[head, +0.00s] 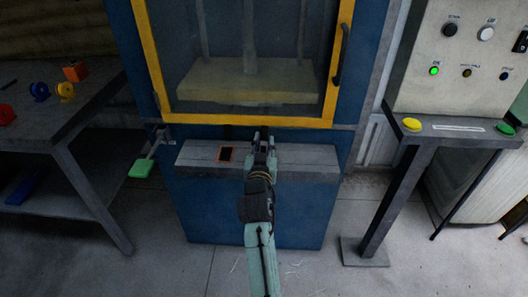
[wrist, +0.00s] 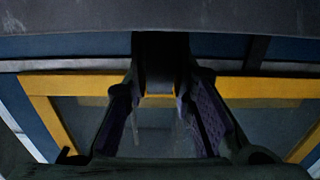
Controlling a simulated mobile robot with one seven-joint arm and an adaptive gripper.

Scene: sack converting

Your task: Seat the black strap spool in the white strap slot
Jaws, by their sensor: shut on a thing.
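In the head view the held thing cannot be made out clearly from the gripper. A dark rectangle with an orange-red border (head: 227,154) is on the ledge, left of my gripper. I cannot make out a white strap slot in either view.
The grey ledge (head: 310,165) juts out below a yellow-framed window (head: 230,119). A table on the left (head: 98,85) holds blue (head: 39,91) and yellow (head: 65,91) spool-like pieces and orange and red blocks. A control panel (head: 458,60) with buttons stands at right.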

